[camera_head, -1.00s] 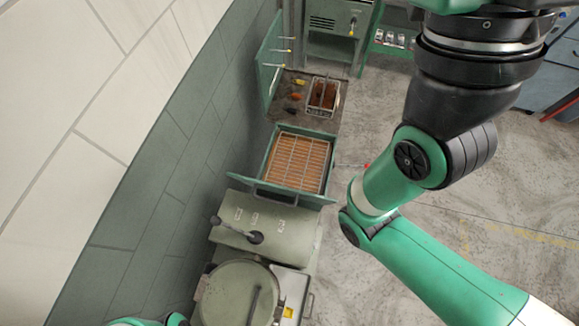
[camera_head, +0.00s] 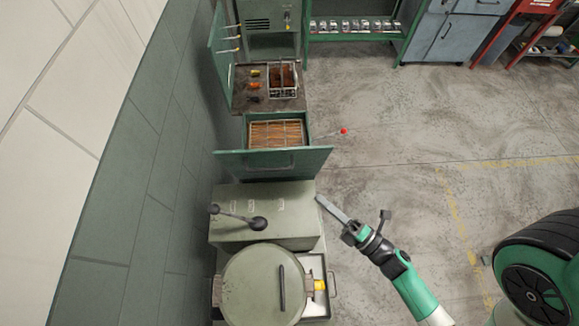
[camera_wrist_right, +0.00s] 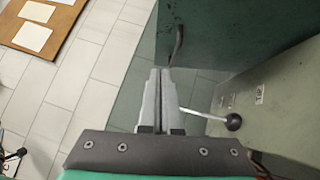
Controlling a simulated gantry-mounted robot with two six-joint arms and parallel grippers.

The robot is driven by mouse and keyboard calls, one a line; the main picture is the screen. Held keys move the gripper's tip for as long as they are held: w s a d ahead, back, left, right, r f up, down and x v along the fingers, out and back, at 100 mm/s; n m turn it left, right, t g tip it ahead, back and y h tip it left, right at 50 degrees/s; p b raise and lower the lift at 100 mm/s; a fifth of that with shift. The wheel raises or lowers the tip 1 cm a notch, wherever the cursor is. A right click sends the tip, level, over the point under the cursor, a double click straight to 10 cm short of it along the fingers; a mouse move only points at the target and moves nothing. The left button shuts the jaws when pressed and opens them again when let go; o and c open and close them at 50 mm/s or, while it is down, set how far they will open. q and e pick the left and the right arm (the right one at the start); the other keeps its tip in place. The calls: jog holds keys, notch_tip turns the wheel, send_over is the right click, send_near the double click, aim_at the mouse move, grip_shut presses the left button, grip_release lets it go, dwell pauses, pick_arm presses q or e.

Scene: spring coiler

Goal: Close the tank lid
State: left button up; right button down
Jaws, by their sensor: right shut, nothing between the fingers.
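The round grey-green tank lid (camera_head: 255,300) with a black bar handle (camera_head: 282,288) shows at the bottom of the head view. It appears to lie flat over the tank, whose opening I cannot see. My right gripper (camera_head: 321,200) is shut and empty, beside the right edge of the grey-green box just behind the lid. Its fingers also show together in the right wrist view (camera_wrist_right: 159,75), with nothing between them. The lid is not in the wrist view. My left gripper is not in view.
A lever with a black knob (camera_head: 258,223) stands on the box (camera_head: 290,204). Behind it, a green drawer (camera_head: 300,165) with a slatted insert is pulled out. A silver tray (camera_head: 313,265) sits right of the lid.

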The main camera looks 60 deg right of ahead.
send_near(282, 151)
jog(key=w+a, duration=0.2)
jog(key=w, duration=0.1)
jog(key=w+d+p, duration=0.2)
jog(key=p, duration=0.1)
jog(key=shift+w+d+r, duration=0.1)
jog(key=shift+d+r, duration=0.1)
jog(key=shift+r, duration=0.15)
jog(key=shift+w+d+p, duration=0.2)
jog(key=shift+d+p, duration=0.05)
jog(key=shift+p, duration=0.1)
jog(key=shift+d+f, duration=0.1)
